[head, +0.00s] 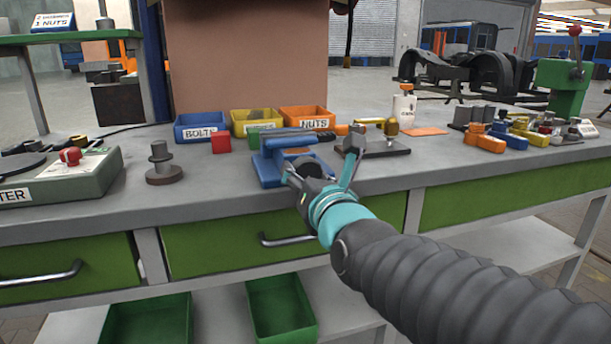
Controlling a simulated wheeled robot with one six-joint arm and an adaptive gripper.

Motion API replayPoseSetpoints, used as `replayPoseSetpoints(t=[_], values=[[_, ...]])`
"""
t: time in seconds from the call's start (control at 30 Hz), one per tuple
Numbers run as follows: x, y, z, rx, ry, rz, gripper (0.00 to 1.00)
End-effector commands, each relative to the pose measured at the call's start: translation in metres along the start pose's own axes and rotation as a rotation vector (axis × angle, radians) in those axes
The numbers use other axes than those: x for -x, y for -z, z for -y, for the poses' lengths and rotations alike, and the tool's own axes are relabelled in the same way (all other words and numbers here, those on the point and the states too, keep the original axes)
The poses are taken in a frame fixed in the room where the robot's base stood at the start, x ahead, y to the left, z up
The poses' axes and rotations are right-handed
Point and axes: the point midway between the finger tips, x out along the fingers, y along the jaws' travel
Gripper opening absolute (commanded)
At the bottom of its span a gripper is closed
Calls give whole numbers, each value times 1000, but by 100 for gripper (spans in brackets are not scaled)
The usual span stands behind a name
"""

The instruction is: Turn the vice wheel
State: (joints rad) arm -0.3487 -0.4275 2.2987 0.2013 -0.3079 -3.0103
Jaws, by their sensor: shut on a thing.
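The blue vice (268,170) stands near the front edge of the grey workbench, left of the picture's middle. Its upper jaw is a blue-grey bar. My gripper (318,165) reaches in from the lower right, at the right side of the vice. Its fingers are closed around the dark vice wheel (307,166). The teal wrist and the fingers hide much of the wheel, so its turn angle cannot be told.
Blue BOLTS (200,133), yellow (240,116) and orange NUTS (318,124) bins stand behind the vice. A dark metal fixture (385,146) is close on the right. A dark stepped part (164,168) and a tester box (75,180) are to the left.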

Motion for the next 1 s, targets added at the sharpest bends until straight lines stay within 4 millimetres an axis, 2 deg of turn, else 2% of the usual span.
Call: replayPoseSetpoints(t=[0.23,0.27,0.33,0.37,0.77,1.0], values=[[0,1,2,-2,4,-1,20],[0,1,2,-2,4,-1,60],[0,1,2,-2,4,-1,77],[0,1,2,-2,4,-1,80],[0,1,-1,-20,0,-1,80],[0,0,-3,-215,8,2,80]])
